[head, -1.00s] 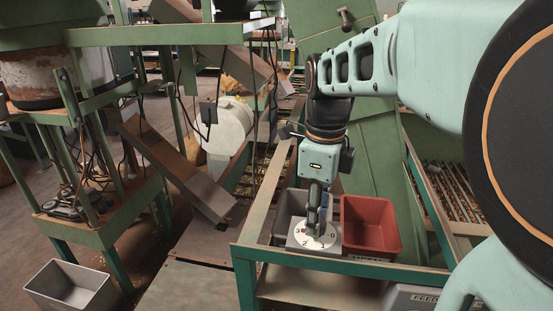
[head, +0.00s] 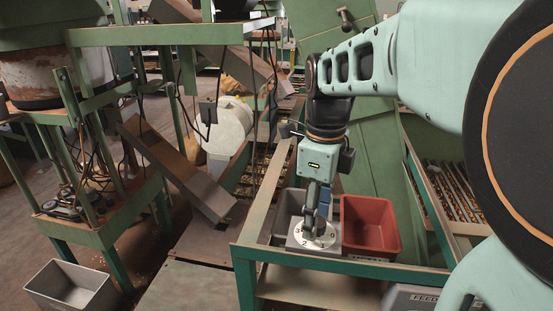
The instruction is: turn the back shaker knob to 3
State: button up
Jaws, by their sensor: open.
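A grey control box (head: 297,242) with a round white dial (head: 328,239) sits on the green-framed stand in the lower middle. The figures 3 and 2 show on the dial's left and front; the rest is partly covered. My gripper (head: 314,231) points down over the dial with its fingers at its middle. It is open. The fingers hide the knob and its pointer, so I cannot tell which number the knob is at, nor whether the fingers touch it.
A red bin (head: 371,226) stands right of the box, and a grey bin (head: 289,207) is behind it. The green stand rail (head: 345,267) runs in front. A hopper chute (head: 180,172) slopes down at left. A grey floor bin (head: 70,288) is at lower left.

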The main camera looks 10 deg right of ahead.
notch_tip(320, 180, up, 12)
dwell(0.6)
